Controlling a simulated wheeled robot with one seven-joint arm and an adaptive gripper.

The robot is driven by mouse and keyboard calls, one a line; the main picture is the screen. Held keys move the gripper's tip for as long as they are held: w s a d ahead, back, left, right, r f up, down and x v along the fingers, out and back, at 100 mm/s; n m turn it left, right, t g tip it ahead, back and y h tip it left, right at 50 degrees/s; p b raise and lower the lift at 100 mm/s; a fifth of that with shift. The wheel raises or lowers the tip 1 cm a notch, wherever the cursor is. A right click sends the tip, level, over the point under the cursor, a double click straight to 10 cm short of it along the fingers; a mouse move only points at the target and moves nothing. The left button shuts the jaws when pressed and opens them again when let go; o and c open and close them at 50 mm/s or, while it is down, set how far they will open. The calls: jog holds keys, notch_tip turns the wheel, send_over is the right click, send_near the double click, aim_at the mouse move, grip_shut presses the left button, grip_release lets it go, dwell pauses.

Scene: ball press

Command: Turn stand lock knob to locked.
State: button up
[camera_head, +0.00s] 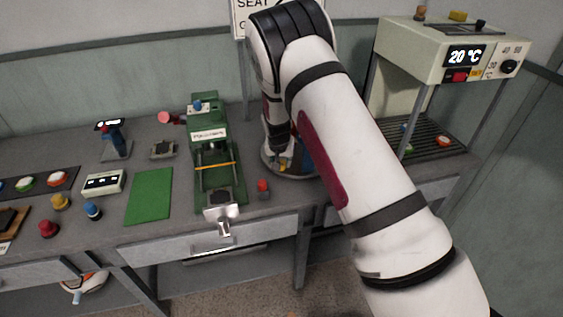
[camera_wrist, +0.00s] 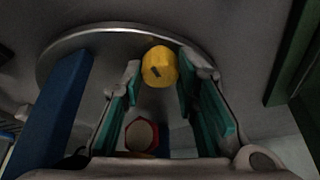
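A yellow knob (camera_wrist: 158,66) with a dark mark on its face sits near the rim of a round grey stand base (camera_wrist: 75,45) in the wrist view. I take it for the stand lock knob. My gripper (camera_wrist: 160,78) is open, with its teal-padded fingers on either side of the knob's near side. I cannot tell whether the pads touch it. In the head view the round base (camera_head: 309,176) stands on the bench, mostly hidden by my arm, with a small yellow part (camera_head: 283,163) showing. The locked mark cannot be made out.
A blue post (camera_wrist: 48,110) rises left of my fingers in the wrist view; a red-rimmed part (camera_wrist: 140,135) lies between them. In the head view a green press (camera_head: 212,150) stands left of the base, a red-topped piece (camera_head: 263,187) in front, and a test cabinet (camera_head: 415,50) to the right.

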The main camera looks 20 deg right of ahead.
jog(key=shift+m+b, duration=0.3)
grip_shut()
jog(key=m+b, duration=0.1)
jog(key=m+h+b, duration=0.1)
jog(key=shift+w+a+f+m, duration=0.15)
jog(key=shift+m, duration=0.25)
jog(key=m+g+h+b, duration=0.1)
jog(key=m+b, duration=0.2)
jog(key=m, duration=0.1)
jog(key=shift+w+g+b, duration=0.1)
jog(key=shift+g+b, duration=0.25)
jog(key=shift+g, duration=0.05)
jog(key=m+g+b, duration=0.1)
jog(key=m, duration=0.1)
jog(key=m+b, duration=0.2)
jog(key=m, duration=0.1)
jog(key=shift+w+g+h, duration=0.1)
jog(key=shift+g+h, duration=0.3)
jog(key=shift+m+g+b, duration=0.7)
jog(key=shift+m+b, duration=0.85)
jog(key=shift+m, duration=0.25)
